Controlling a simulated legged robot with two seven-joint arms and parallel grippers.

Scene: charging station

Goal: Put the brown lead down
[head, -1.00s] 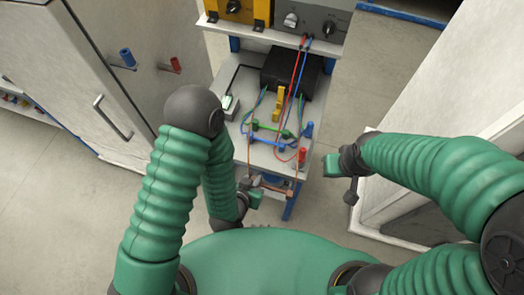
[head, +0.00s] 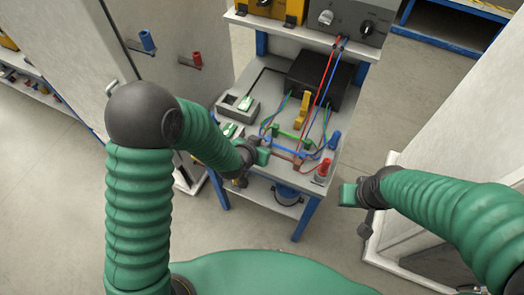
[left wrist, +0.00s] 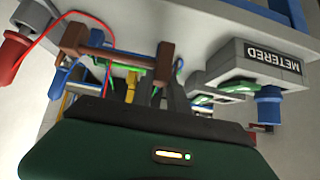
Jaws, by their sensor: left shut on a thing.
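The brown lead (head: 287,156) is a short bar with upright brown end blocks. My left gripper (head: 264,153) is shut on it near its left end, at the front of the station's grey tabletop (head: 268,83). In the left wrist view the brown lead (left wrist: 112,50) stretches left from the dark fingers (left wrist: 172,95), with both end blocks visible. I cannot tell whether it touches the tabletop. My right gripper (head: 352,195) hangs right of the station, apart from everything; its jaw opening does not show clearly.
Green and blue leads (head: 292,146) lie close behind the brown one. A red plug (head: 323,169) stands at the front right corner and a blue plug (head: 334,140) behind it. A black box (head: 318,80) sits farther back. Grey holders (head: 238,101) line the left side.

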